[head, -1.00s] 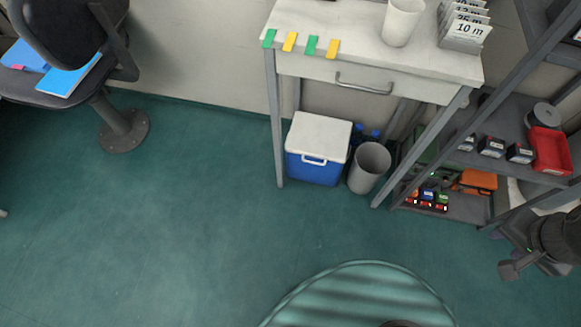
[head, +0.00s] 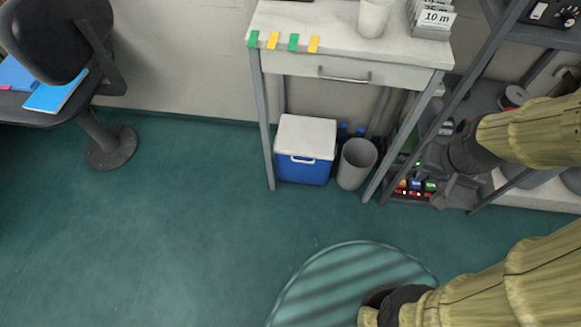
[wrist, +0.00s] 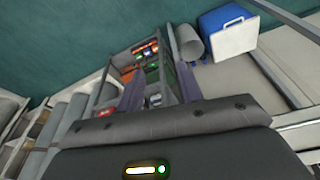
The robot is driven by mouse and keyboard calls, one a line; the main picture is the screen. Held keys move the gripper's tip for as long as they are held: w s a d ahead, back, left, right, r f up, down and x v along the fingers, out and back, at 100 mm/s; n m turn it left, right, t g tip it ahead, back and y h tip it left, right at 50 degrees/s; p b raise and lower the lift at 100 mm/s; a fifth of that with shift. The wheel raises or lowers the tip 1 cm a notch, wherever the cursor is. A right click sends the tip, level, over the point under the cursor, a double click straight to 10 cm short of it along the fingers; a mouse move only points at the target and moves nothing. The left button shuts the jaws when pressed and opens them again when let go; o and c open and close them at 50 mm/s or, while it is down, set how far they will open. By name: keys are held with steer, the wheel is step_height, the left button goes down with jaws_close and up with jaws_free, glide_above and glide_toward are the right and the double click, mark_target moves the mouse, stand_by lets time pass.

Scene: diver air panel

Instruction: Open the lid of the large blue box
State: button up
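The large blue box (head: 304,170) is a blue cooler with a white lid (head: 306,137) and a white handle on its front. It stands on the floor under the white table, and its lid is down. In the wrist view the blue box (wrist: 222,20) is at the upper right, turned, with its white lid (wrist: 236,40) showing. My gripper (head: 432,180) is in front of the shelf rack at right in the head view, apart from the box. In the wrist view its two fingers stand apart with nothing held between them (wrist: 160,75).
A grey bin (head: 357,164) stands just right of the box, with blue bottles (head: 343,131) behind. The white table (head: 340,30) has a drawer and thin legs around the box. A shelf rack (head: 470,110) stands at right. The floor at left is open, with a chair (head: 60,60) beyond.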

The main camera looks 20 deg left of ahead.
steer(key=shift+a, duration=0.1)
steer(key=shift+o, duration=0.2)
